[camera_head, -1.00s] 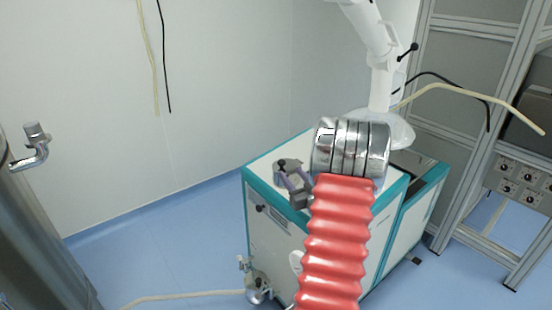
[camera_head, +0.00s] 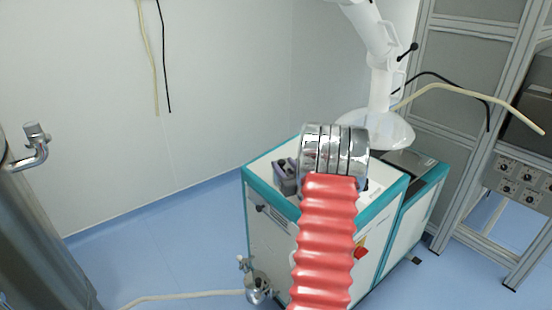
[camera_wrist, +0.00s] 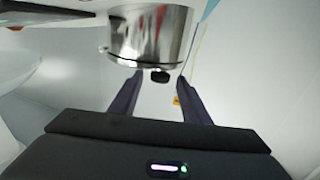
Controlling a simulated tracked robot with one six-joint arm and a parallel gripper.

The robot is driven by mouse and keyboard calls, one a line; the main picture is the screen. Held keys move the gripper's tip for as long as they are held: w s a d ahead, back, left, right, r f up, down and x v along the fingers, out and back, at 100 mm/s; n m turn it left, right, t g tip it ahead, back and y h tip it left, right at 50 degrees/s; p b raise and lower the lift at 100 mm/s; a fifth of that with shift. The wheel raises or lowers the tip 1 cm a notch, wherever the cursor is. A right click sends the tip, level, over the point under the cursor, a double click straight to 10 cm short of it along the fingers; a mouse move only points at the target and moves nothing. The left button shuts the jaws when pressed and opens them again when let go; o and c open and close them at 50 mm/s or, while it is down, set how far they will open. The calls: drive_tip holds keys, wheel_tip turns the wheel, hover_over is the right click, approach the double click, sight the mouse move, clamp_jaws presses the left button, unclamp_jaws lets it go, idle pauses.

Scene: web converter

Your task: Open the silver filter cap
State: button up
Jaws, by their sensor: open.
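The silver filter cap (camera_wrist: 150,38) is a shiny cylinder at the top centre of the wrist view, with a small black knob (camera_wrist: 160,76) at its lower edge. My gripper (camera_wrist: 159,79) is open; its two dark fingers point toward the cap and appear on either side of the knob. I cannot tell how deep the knob sits between the fingertips, and nothing is gripped. In the head view my gripper (camera_head: 282,165) is above the left part of the white-and-teal machine (camera_head: 270,250), partly behind my arm, and I cannot make out the cap there.
A white jointed extraction arm with a clear hood (camera_head: 380,130) stands over the back of the machine. A metal rack (camera_head: 470,60) stands at right. A steel vessel (camera_head: 45,240) is at far left. Open floor (camera_head: 160,255) lies between vessel and machine.

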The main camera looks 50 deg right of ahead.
drive_tip(key=x, duration=0.6)
drive_tip(key=shift+w+d, duration=0.2)
drive_tip(key=shift+w, duration=0.15)
drive_tip(key=shift+c, duration=0.5)
clamp_jaws()
drive_tip(key=shift+s+a, duration=0.1)
drive_tip(key=shift+a, duration=0.1)
drive_tip(key=shift+r, duration=0.1)
